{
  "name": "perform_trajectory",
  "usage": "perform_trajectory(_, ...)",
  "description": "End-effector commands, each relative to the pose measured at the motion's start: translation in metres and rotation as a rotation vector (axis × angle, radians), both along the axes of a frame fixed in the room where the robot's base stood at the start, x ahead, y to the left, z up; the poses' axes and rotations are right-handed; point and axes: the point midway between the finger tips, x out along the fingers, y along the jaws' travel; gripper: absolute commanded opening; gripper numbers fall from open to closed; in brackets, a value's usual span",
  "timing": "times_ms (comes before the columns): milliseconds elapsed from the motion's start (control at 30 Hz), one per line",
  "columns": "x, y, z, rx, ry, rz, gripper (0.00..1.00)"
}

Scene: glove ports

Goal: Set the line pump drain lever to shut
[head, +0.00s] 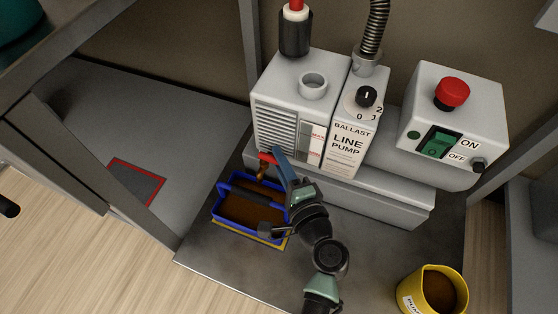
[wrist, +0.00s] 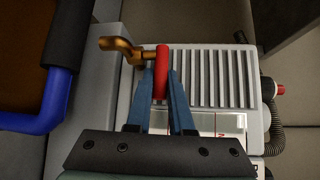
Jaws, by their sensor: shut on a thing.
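The line pump (head: 345,145) is a light grey box with a louvred side and a "LINE PUMP" label. Its brass drain tap (head: 262,173) sticks out low on the left, above a blue tray. The tap (wrist: 122,46) also shows in the wrist view, with the red drain lever (wrist: 162,62) across its right end. The lever's red end (head: 266,158) shows in the head view beside my fingers. My gripper (wrist: 161,84) is shut on the red lever, one blue finger on each side. My fingers (head: 278,155) hide part of the lever in the head view.
The blue tray (head: 224,188) holds brown liquid and stands below the tap, close to my gripper. A yellow cup (head: 408,292) stands at lower right. A switch box (head: 420,95) with a red button is right of the pump.

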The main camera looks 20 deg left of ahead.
Motion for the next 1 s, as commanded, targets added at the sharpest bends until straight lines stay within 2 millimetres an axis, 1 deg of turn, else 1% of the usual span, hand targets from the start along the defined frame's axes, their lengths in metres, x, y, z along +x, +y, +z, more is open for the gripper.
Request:
perform_trajectory(200, 0.0017, -0.0003, 0.0005, 0.001, -0.001, 0.049, 0.00)
perform_trajectory(467, 0.0014, -0.0001, 0.0006, 0.000, -0.001, 0.050, 0.00)
perform_trajectory(500, 0.0014, -0.0001, 0.0006, 0.000, -0.001, 0.050, 0.25)
perform_trajectory(633, 0.0014, -0.0001, 0.0006, 0.000, -0.001, 0.050, 0.49)
perform_trajectory(900, 0.0012, -0.0005, 0.0004, 0.000, -0.001, 0.049, 0.50)
perform_trajectory(1000, -0.0014, -0.0038, 0.0017, -0.001, 0.000, 0.048, 0.50)
